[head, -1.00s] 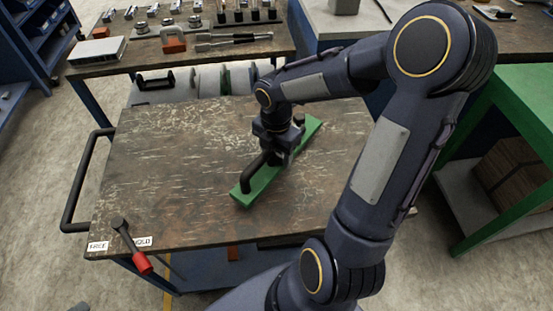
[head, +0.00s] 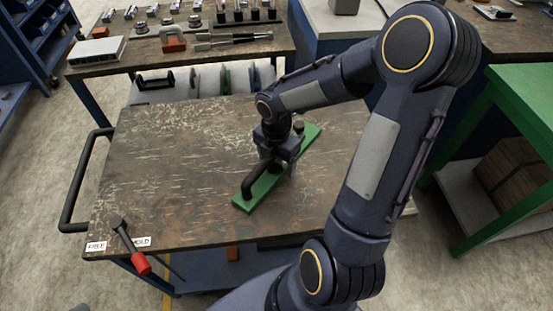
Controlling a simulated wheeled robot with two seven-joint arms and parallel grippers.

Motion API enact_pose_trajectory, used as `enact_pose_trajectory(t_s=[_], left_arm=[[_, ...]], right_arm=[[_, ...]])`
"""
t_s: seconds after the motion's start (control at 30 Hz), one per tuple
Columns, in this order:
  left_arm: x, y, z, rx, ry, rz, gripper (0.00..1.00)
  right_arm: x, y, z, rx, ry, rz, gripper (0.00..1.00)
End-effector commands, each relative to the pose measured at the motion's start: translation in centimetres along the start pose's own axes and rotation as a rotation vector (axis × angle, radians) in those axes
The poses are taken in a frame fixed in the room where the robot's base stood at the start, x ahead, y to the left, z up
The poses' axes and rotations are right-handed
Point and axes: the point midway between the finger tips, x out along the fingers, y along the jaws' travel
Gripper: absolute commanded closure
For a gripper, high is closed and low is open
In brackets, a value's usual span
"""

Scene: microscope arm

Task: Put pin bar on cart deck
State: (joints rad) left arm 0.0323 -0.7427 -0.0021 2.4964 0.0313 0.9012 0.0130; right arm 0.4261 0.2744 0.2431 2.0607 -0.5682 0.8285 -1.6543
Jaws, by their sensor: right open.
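The pin bar (head: 248,203) is a long green bar with a black bent handle (head: 262,180) on top. It lies flat and slanted on the brown, scratched cart deck (head: 160,175), right of the deck's middle. My right gripper (head: 279,166) is over the bar's middle, pointing down beside the handle. Its fingers are open; their tips are partly hidden by the gripper body and the handle, so I cannot tell whether they touch the bar. My left gripper is not in view.
A black lever with a red grip (head: 141,263) and white labels (head: 96,246) are at the deck's front left edge. A black push handle (head: 72,190) is on the left side. A workbench with tools (head: 185,52) stands behind; a green table (head: 520,85) is at right. The deck's left half is clear.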

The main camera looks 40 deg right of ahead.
Motion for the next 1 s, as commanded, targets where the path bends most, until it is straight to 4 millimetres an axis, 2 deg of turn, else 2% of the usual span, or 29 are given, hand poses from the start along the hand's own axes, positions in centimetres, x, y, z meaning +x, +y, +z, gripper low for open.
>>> enact_pose_trajectory(t_s=[0.23,0.7,0.9,1.0], left_arm=[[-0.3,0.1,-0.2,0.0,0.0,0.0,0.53],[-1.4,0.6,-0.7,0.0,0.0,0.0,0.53],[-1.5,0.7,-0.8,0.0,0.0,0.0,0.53],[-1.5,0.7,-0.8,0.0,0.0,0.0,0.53]], right_arm=[[-1.2,0.1,0.1,0.001,-0.003,0.004,0.24],[-10.4,0.1,0.1,0.001,-0.002,0.005,0.24],[-12.2,0.0,-0.1,0.009,-0.002,0.004,0.24],[-13.0,-0.7,-0.7,0.098,0.001,0.025,0.24]])
